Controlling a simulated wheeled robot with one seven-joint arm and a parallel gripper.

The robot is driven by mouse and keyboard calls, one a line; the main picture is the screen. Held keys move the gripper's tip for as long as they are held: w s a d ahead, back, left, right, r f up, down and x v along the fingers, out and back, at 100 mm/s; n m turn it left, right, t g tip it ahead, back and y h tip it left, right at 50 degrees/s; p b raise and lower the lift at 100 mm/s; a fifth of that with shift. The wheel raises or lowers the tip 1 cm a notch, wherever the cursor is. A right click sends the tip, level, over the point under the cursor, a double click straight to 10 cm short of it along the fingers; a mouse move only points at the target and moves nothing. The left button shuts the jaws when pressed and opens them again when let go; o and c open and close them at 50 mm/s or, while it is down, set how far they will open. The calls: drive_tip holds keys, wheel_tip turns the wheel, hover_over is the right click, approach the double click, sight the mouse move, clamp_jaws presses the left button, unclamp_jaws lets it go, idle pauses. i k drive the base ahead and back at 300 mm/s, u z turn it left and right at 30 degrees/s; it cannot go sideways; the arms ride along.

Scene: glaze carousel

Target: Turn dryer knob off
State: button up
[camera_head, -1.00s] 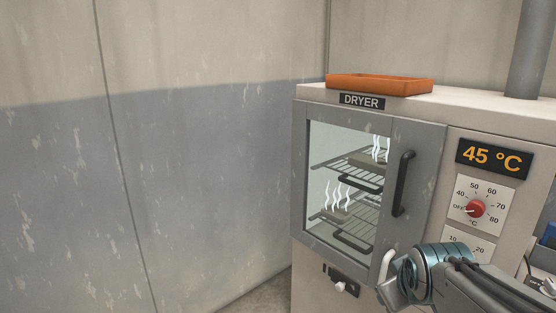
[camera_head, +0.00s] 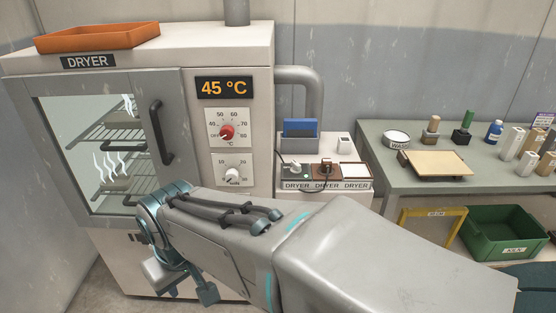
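The dryer (camera_head: 200,50) stands at the left and its display (camera_head: 224,87) reads 45 °C. Below the display is a red knob (camera_head: 227,132) on a white temperature dial marked OFF and 40 to 80. Its pale pointer seems to face left, near the low end; the exact mark is too small to tell. Under it is a smaller white knob (camera_head: 232,176) on a dial with numbers such as 10 and 30. My gripper (camera_head: 183,283) hangs low in front of the dryer, below and left of the red knob and apart from it. Its fingertips are not clear.
The dryer door (camera_head: 135,208) is closed, with a black handle (camera_head: 160,132) and steaming pieces on racks inside. An orange tray (camera_head: 97,37) lies on top. Right are a low unit with DRYER-labelled sockets (camera_head: 325,186), a grey workbench (camera_head: 380,160) with small items, and a green crate (camera_head: 510,232).

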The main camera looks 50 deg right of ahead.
sight(297, 169)
drive_tip(key=z, duration=1.9)
drive_tip(key=k, duration=0.6)
drive_tip(key=u, duration=0.1)
drive_tip(key=i, duration=1.35)
drive_tip(key=z, duration=0.8)
